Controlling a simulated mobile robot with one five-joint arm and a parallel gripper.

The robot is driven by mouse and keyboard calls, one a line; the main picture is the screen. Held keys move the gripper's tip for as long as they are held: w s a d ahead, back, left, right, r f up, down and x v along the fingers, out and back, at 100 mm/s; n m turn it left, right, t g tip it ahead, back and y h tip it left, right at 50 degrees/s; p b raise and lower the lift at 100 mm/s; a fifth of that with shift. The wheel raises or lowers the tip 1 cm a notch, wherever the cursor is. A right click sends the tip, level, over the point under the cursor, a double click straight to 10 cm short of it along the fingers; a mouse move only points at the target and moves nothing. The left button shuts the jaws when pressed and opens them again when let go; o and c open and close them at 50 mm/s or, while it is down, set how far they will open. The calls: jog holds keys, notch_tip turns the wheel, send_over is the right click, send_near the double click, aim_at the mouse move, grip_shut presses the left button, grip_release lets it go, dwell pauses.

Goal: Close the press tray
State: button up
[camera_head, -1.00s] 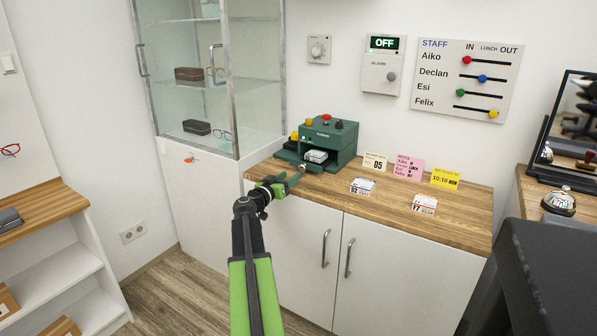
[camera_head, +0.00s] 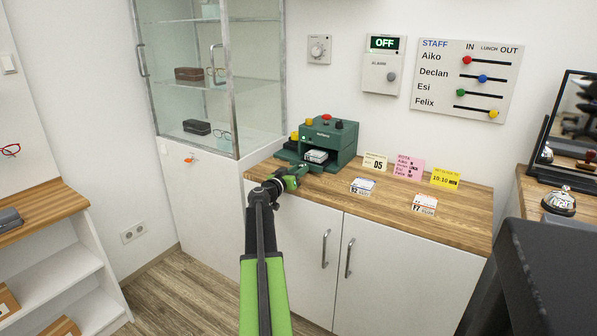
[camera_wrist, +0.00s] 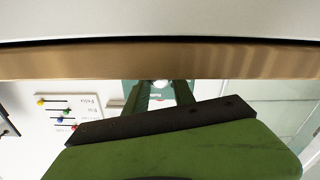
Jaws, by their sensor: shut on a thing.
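The green press (camera_head: 330,140) stands at the left end of the wooden counter, with a red knob and yellow and black knobs on top. Its press tray (camera_head: 304,163) is at the low front opening and carries a white block (camera_head: 316,156). My gripper (camera_head: 301,171) is at the front of the tray, its fingertips at the tray's front end. It is shut on the tray's front part, which the fingers largely hide.
Two small cards (camera_head: 362,186) lie on the wooden counter (camera_head: 400,214), and several notes stand behind them. A glass cabinet (camera_head: 190,80) stands left of the press. The counter's front edge is just beneath my gripper. White cupboard doors with handles are below.

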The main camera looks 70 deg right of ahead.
grip_shut()
dwell(0.8)
jog(key=d, duration=0.4)
jog(key=shift+s, duration=0.4)
jog(key=o, duration=0.9)
grip_release()
jog(key=shift+a, duration=0.1)
